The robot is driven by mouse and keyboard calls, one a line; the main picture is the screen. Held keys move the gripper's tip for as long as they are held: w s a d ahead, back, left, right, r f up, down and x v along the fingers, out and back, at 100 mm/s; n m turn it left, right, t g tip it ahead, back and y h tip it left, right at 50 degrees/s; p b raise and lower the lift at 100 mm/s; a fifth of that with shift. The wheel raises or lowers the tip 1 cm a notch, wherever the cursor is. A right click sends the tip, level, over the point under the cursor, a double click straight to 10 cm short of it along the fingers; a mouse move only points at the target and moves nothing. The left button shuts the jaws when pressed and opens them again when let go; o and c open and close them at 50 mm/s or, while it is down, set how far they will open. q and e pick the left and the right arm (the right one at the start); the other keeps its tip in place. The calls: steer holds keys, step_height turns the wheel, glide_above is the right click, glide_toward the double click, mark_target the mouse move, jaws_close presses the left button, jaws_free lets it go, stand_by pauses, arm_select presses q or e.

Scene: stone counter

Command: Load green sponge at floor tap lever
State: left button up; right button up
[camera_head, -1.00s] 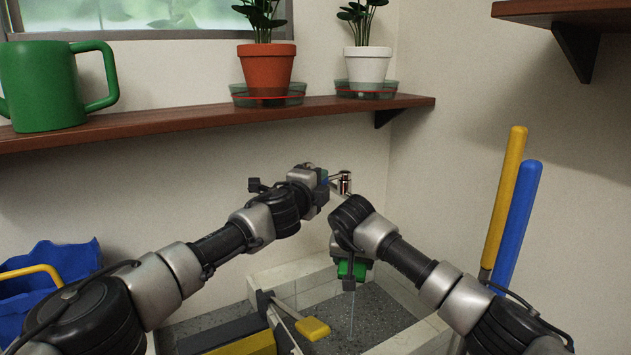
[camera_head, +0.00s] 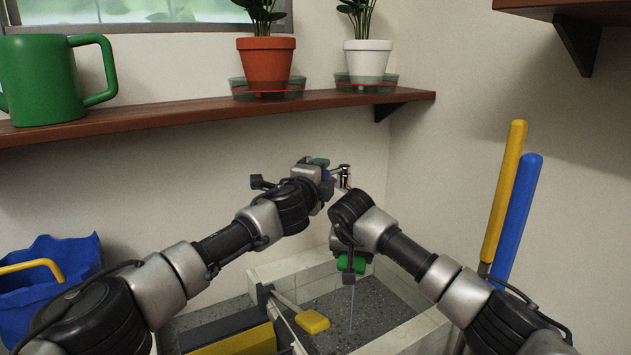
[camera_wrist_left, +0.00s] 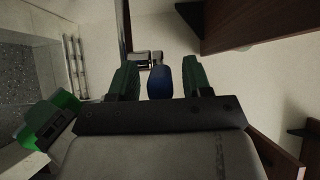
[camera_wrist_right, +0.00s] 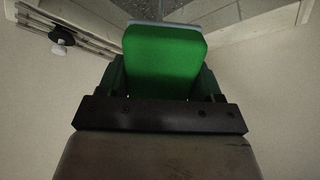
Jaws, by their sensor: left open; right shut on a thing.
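My right gripper (camera_head: 351,262) is shut on the green sponge (camera_wrist_right: 163,62), which fills the space between its fingers in the right wrist view. In the head view the sponge (camera_head: 352,265) hangs above the floor basin. My left gripper (camera_wrist_left: 160,75) is open, its green fingers on either side of the blue tap lever (camera_wrist_left: 161,77); I cannot tell whether they touch it. In the head view the left gripper (camera_head: 323,167) is at the metal tap (camera_head: 344,178) on the wall, and partly hides it. A thin stream (camera_head: 350,308) shows below the sponge.
The tiled basin (camera_head: 300,262) has a yellow-headed tool (camera_head: 312,321) inside. A blue bucket (camera_head: 45,280) stands left. Yellow (camera_head: 503,190) and blue (camera_head: 518,220) handles lean right.

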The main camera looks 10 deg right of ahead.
arm_select(q)
steer(key=shift+s+a, duration=0.1)
steer(key=v, duration=1.1)
steer(key=shift+s+a, duration=0.25)
steer(key=shift+s, duration=0.05)
steer(key=shift+d+f, duration=0.1)
steer(key=shift+d, duration=0.05)
steer(key=shift+w, duration=0.1)
stand_by(0.3)
steer(key=shift+x, duration=5.9)
jaws_close()
